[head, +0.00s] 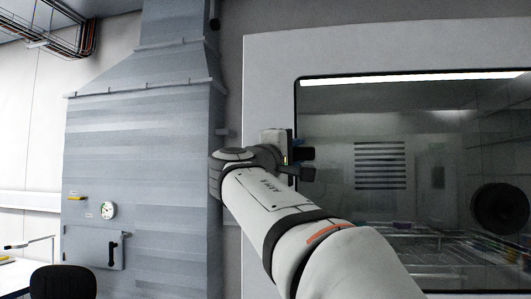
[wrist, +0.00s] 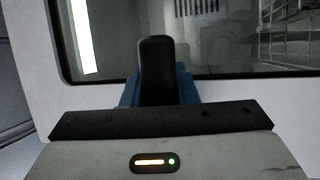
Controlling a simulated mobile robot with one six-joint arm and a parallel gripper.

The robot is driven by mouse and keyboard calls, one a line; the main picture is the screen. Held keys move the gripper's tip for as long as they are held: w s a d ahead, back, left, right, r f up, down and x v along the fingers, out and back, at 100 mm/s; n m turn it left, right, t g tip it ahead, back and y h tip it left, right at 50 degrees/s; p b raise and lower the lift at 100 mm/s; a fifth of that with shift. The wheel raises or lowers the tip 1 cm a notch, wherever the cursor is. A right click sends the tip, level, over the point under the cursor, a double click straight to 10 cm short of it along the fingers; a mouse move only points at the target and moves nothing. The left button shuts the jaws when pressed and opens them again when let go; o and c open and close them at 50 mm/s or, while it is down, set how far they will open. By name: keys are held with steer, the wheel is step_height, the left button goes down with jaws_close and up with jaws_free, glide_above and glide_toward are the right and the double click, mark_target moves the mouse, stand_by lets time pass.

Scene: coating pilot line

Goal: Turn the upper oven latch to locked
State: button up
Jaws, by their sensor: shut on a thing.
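A black latch handle (wrist: 156,68) stands out from the pale oven front, beside the dark window's frame. My gripper (wrist: 158,92) is shut on it, with a blue jaw on either side of the handle. In the head view my gripper (head: 294,156) is at the left edge of the window, and a dark end (head: 307,154), seemingly the handle, points right over the glass. The latch's base and any lock marking are hidden behind my gripper and wrist.
The large window (head: 400,130) shows racks inside and a lit strip along its top. A grey clad cabinet (head: 140,150) with a gauge (head: 107,210) and a small hatch (head: 95,247) stands left. A black chair (head: 63,283) is at lower left.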

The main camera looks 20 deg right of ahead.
jaws_close()
steer(key=shift+f, duration=0.1)
steer(key=f+m+b, duration=0.1)
steer(key=f+m+g+b, duration=0.1)
steer(key=m, duration=0.1)
steer(key=f+m+y+b, duration=0.1)
steer(key=b, duration=0.1)
steer(key=shift+w+a+m+g, duration=0.15)
steer(key=shift+a+m+g, duration=0.1)
steer(key=shift+m+g, duration=0.15)
steer(key=o, duration=0.7)
jaws_free()
steer(key=shift+c, duration=0.2)
